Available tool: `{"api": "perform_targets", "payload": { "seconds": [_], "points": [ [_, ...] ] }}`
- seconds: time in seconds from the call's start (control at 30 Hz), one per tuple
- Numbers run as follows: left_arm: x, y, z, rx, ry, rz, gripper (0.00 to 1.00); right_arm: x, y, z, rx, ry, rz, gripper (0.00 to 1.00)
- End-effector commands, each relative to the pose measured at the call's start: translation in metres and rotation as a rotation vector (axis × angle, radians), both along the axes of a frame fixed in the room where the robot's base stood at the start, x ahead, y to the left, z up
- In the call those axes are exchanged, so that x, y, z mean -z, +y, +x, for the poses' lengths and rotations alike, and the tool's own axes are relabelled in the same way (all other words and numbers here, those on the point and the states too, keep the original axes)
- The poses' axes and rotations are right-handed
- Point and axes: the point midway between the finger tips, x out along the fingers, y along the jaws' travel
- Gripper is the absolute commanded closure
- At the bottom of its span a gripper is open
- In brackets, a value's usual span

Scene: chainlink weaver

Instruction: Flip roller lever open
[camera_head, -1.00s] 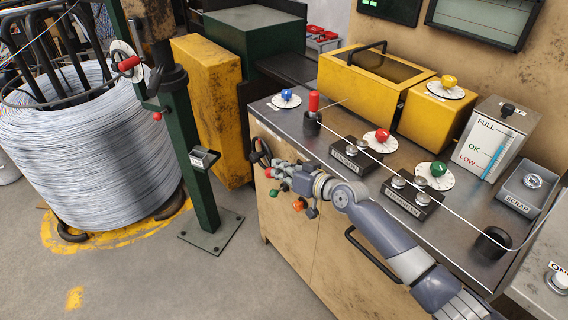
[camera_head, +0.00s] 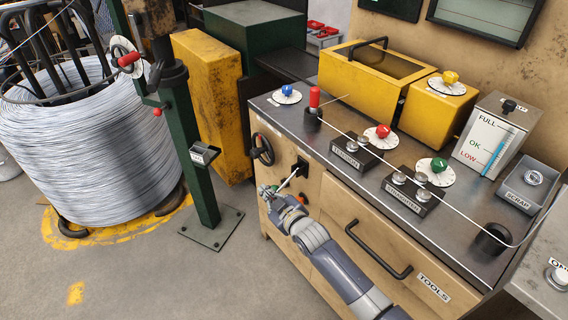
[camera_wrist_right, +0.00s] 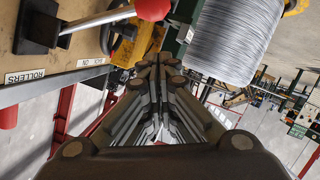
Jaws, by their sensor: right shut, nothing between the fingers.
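The roller lever (camera_head: 290,179) is on the front face of the bench in the head view, a pale rod slanting down-left from a black mount (camera_head: 302,168). In the right wrist view the lever rod (camera_wrist_right: 96,18) runs from its black base to a red knob (camera_wrist_right: 153,8), above a ROLLERS label (camera_wrist_right: 25,77). My right gripper (camera_head: 267,190) is just below the lever's outer end, which I cannot make out in the head view. In the right wrist view the gripper (camera_wrist_right: 160,64) is shut and empty, with the knob apart from its fingers. My left gripper is not in view.
A black handwheel (camera_head: 262,149) sits left of the lever on the bench front. A drawer handle (camera_head: 378,250) sticks out at the right. A green post (camera_head: 190,150) and wire coil (camera_head: 90,150) stand at the left, with open floor before the bench.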

Motion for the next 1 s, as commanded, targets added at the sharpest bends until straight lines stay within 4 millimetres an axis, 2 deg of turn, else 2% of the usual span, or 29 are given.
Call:
{"api": "perform_targets", "payload": {
  "seconds": [0.03, 0.3, 0.6, 1.0],
  "points": [
    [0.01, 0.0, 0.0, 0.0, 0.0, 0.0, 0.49, 0.013, 0.001, -0.001, 0.001, -0.021, -0.033, 1.0],
    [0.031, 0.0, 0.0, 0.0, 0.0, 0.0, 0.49, 0.037, -0.002, 0.001, 0.002, -0.137, -0.19, 1.0],
    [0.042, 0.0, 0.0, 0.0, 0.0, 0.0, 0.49, 0.049, -0.006, 0.004, 0.001, -0.148, -0.206, 1.0],
    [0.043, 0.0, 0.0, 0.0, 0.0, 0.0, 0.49, 0.05, -0.007, 0.004, 0.001, -0.147, -0.204, 1.0]
  ]
}}
